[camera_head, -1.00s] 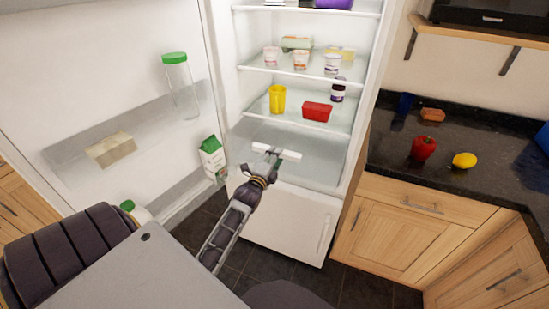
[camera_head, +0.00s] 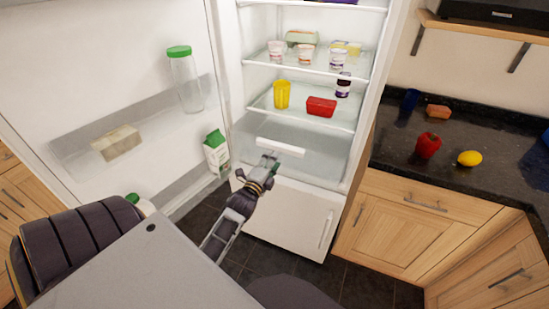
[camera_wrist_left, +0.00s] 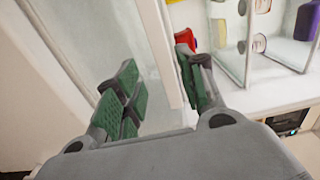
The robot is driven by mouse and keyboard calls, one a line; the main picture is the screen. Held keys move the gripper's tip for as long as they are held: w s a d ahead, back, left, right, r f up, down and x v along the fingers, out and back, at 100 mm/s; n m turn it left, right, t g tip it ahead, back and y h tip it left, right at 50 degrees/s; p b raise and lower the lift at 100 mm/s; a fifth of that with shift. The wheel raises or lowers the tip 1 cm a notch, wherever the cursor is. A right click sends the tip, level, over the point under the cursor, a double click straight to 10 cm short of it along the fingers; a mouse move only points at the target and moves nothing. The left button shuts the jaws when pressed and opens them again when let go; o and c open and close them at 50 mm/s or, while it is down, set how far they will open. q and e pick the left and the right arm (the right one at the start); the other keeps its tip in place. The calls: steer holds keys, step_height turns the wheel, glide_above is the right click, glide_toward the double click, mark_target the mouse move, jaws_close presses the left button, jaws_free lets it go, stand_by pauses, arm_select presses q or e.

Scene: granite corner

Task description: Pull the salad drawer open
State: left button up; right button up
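The salad drawer (camera_head: 318,160) is the clear bin at the bottom of the open fridge, above a white lower panel. Its white bar handle (camera_head: 280,147) runs across its front. It looks closed. My left gripper (camera_head: 271,158) is at the drawer front, its fingertips just below the handle in the head view. In the left wrist view the green-padded fingers (camera_wrist_left: 160,90) stand apart, with a pale strip, perhaps the handle, between them and nearer the right finger. I cannot tell whether they touch it. My right gripper is not in view.
The fridge door (camera_head: 130,60) stands open at the left, with a green-capped bottle (camera_head: 186,82) and a carton (camera_head: 216,154) on its shelves. A yellow cup (camera_head: 282,94) and a red tub (camera_head: 321,107) sit above the drawer. A counter (camera_head: 400,140) stands at the right.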

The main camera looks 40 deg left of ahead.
arm_select(q)
steer(key=v, duration=0.6)
stand_by(0.3)
steer(key=shift+d+f, duration=0.1)
stand_by(0.5)
